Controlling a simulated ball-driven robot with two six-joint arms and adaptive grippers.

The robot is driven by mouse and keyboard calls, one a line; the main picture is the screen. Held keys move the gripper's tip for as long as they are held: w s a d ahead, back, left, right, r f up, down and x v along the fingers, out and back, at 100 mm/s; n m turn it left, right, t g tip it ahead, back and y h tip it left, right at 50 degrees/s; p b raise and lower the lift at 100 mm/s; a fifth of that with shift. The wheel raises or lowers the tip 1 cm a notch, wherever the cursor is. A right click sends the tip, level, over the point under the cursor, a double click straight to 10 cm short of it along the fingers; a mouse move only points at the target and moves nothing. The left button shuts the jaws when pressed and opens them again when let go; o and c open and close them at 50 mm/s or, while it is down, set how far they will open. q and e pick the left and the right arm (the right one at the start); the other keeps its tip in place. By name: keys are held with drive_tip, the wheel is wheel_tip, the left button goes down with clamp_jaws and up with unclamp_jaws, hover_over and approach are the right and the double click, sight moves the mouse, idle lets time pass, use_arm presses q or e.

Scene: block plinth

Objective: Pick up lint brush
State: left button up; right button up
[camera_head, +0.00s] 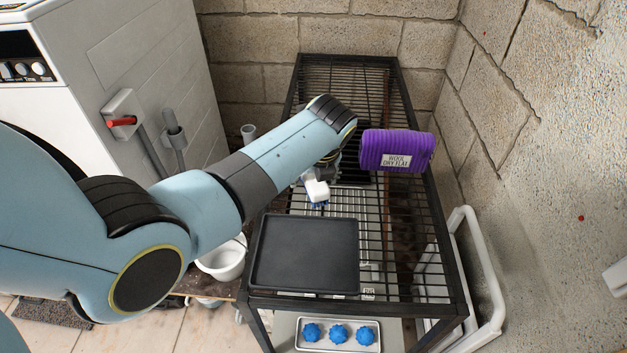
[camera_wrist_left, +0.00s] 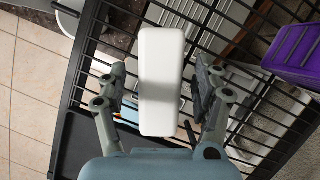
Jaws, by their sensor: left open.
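The lint brush appears to be the white block with blue at its lower edge (camera_head: 317,191), on or just above the wire rack, beyond the dark tray. In the left wrist view the white block (camera_wrist_left: 161,80) is a long rounded bar lying between the fingers. My left gripper (camera_head: 325,172) is at the block in the head view, partly hidden by its own arm. In the left wrist view the left gripper (camera_wrist_left: 160,92) is open, with one finger on each side of the block and gaps visible. My right gripper is not in view.
A dark tray (camera_head: 305,254) lies on the near part of the black wire rack (camera_head: 412,255). A purple package (camera_head: 395,151) stands at the right of the rack. Several blue balls (camera_head: 338,333) sit on a lower tray. A white washing machine (camera_head: 150,75) stands at left.

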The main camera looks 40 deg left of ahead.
use_arm(q)
drive_tip(key=shift+f, duration=0.1)
drive_tip(key=shift+c, duration=0.2)
drive_tip(key=c, duration=1.3)
